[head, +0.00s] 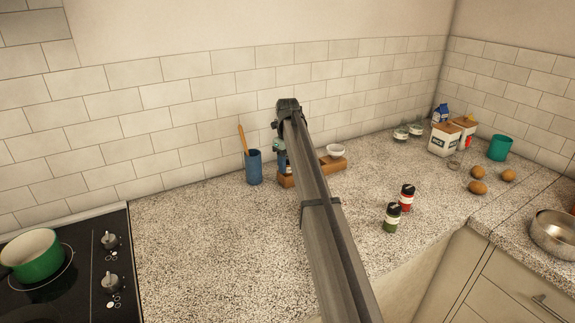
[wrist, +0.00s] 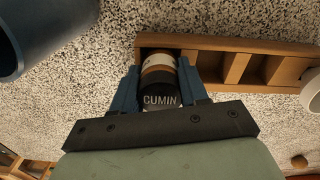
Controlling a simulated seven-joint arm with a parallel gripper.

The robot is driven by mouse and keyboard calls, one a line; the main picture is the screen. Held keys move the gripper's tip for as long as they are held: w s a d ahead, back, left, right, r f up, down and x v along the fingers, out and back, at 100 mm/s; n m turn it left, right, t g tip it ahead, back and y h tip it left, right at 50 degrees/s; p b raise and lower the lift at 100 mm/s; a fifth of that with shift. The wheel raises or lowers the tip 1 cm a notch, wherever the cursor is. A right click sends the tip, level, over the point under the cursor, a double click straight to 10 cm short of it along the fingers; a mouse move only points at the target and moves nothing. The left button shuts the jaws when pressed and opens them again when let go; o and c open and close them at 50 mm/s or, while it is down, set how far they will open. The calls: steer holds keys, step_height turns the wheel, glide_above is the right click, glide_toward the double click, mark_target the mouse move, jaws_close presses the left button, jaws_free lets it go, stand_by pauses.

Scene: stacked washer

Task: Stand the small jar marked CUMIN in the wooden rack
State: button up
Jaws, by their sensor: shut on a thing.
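The jar marked CUMIN (wrist: 160,90) has a black lid, a pale label and brown contents. My gripper (wrist: 159,72) is shut on it, a blue finger on either side. The wooden rack (wrist: 290,45) is a row of square compartments. The jar is at the rack's left-end compartment; I cannot tell whether its base rests on the floor of it.
A blue cup (head: 254,168) with a wooden spoon stands just left of the rack. A white bowl (head: 335,151) is at its right end. A red jar (head: 406,198) and a green jar (head: 391,218) stand to the right. The counter's front left is clear.

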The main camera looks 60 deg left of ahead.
steer(key=shift+f, duration=0.25)
steer(key=o, duration=1.1)
step_height(320, 180, up, 12)
steer(key=shift+r, duration=0.2)
stand_by(0.4)
